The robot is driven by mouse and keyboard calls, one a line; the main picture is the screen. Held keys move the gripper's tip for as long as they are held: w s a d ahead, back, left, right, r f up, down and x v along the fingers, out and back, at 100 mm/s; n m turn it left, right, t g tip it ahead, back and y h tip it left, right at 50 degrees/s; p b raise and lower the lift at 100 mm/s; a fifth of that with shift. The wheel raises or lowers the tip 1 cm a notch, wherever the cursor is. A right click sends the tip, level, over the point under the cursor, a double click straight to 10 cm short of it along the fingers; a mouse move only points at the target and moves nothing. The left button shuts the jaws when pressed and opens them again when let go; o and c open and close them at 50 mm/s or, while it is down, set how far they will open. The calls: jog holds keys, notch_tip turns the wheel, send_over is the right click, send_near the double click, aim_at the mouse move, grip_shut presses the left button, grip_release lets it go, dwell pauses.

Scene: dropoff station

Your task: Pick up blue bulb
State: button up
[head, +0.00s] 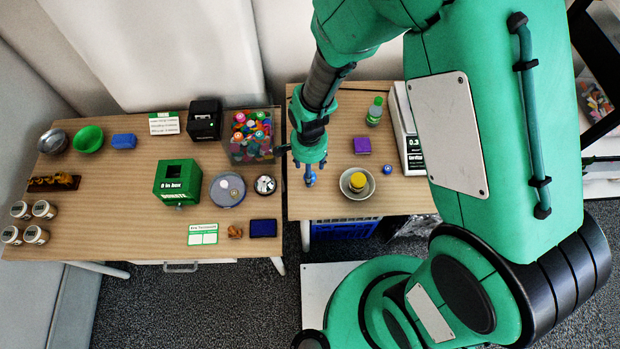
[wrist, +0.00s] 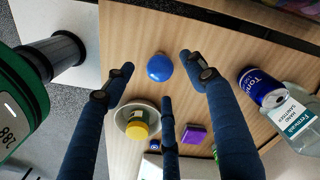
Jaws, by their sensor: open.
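The blue bulb (wrist: 160,68) shows in the wrist view as a smooth, round blue shape on the wooden table. It appears between the tips of my gripper (wrist: 160,79), whose dark blue fingers are spread and empty. I cannot tell the height of the fingertips above it. In the head view my gripper (head: 309,176) points down over the left part of the right-hand table, left of a bowl. There I cannot make out the bulb apart from the fingers and arm.
A purple block (head: 362,146), a small blue-and-white ball (head: 388,169) and a scale (head: 405,125) are near. A blue can (wrist: 262,88) and a sanitizer bottle (wrist: 296,120) stand right in the wrist view.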

dwell(0.3)
jog(key=shift+s+f+b, duration=0.1)
jog(key=shift+f+b, duration=0.75)
jog(key=shift+f, duration=1.8)
jog(key=c, duration=1)
